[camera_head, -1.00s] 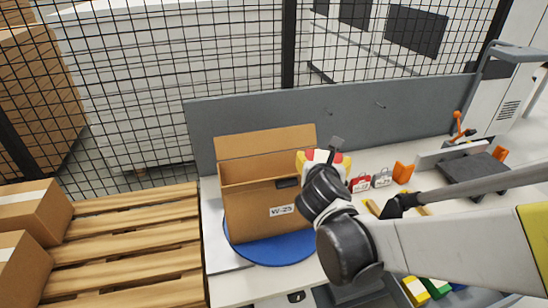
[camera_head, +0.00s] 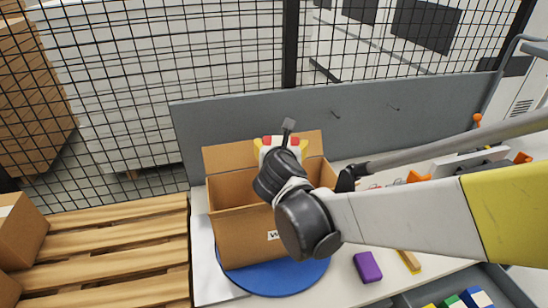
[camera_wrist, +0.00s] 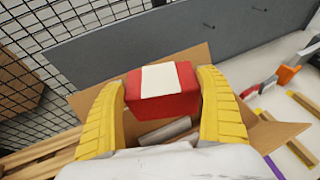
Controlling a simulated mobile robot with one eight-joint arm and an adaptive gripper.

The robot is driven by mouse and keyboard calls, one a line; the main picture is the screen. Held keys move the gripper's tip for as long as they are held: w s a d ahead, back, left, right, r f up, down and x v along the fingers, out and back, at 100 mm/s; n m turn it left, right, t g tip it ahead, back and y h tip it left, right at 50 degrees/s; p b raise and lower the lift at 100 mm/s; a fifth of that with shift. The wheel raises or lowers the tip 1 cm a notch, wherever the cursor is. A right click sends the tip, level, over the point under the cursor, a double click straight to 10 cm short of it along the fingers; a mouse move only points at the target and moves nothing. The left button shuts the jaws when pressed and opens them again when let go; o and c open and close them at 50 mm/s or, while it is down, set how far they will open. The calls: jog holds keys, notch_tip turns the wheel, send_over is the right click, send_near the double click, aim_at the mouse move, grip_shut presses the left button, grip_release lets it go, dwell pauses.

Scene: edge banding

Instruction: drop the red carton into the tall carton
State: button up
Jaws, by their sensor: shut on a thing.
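The red carton (camera_wrist: 163,91) is red with a white band across its top. In the wrist view it sits between the two yellow fingers of my gripper (camera_wrist: 165,98), which is shut on it. In the head view my gripper (camera_head: 282,150) is over the tall carton (camera_head: 240,243), and a little of the red carton shows at the fingertips. The tall carton is brown cardboard with open flaps and a printed label. It stands upright on a blue round mat (camera_head: 290,276). A grey item (camera_wrist: 166,131) shows inside it in the wrist view. My arm hides its right side.
A grey panel (camera_head: 330,127) rises behind the carton. A purple block (camera_head: 367,267) lies on the white table to the right. Orange items (camera_head: 417,177) stand behind my arm. A wooden pallet (camera_head: 110,265) with brown boxes is at left, before a wire fence.

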jog(key=shift+w+f+b, duration=0.1)
jog(key=shift+f+b, duration=2.05)
jog(key=shift+f, duration=0.85)
jog(key=shift+r, duration=0.1)
jog(key=o, duration=1.1)
jog(key=shift+c, duration=0.2)
jog(key=v, duration=1.2)
